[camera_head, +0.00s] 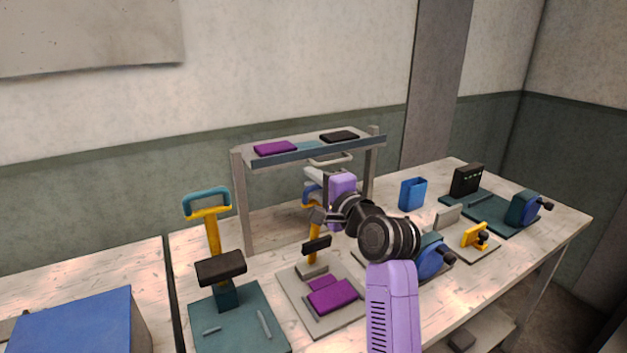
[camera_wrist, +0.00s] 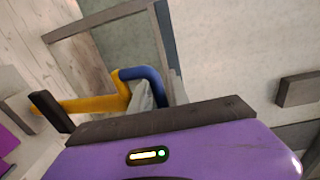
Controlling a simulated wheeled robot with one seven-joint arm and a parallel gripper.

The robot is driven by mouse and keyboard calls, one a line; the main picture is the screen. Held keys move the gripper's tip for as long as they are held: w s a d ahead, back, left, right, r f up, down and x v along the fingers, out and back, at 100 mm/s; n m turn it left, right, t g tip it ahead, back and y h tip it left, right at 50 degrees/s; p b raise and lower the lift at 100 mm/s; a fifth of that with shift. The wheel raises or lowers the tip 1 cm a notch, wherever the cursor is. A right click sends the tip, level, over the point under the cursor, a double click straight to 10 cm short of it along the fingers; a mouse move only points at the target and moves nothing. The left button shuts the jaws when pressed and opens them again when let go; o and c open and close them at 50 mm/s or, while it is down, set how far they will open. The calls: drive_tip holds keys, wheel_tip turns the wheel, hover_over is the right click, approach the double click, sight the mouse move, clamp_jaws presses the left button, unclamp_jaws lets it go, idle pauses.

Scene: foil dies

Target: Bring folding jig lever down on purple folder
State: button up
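The folding jig has a pale grey base (camera_head: 308,320) on the bench, with a purple folder (camera_head: 334,294) lying on it; purple also shows at the left edge of the wrist view. Its yellow lever (camera_head: 314,239) stands raised, with a dark press block (camera_head: 316,245) low on it and a blue handle (camera_head: 309,202) on top. The lever (camera_wrist: 95,104) and handle (camera_wrist: 150,80) also show in the wrist view. My gripper (camera_head: 313,185) is at the handle, high above the folder. Its fingers are mostly hidden, so I cannot tell whether they grip the handle.
A second jig with a teal handle (camera_head: 206,193) and dark block (camera_head: 220,268) stands left. A shelf (camera_head: 310,150) behind carries a purple folder (camera_head: 275,148) and a black one (camera_head: 339,136). Right are a blue bin (camera_head: 412,194), a yellow clamp (camera_head: 474,236) and a black box (camera_head: 467,180).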

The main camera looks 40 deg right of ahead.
clamp_jaws()
drive_tip(key=shift+f, duration=0.1)
idle(1.3)
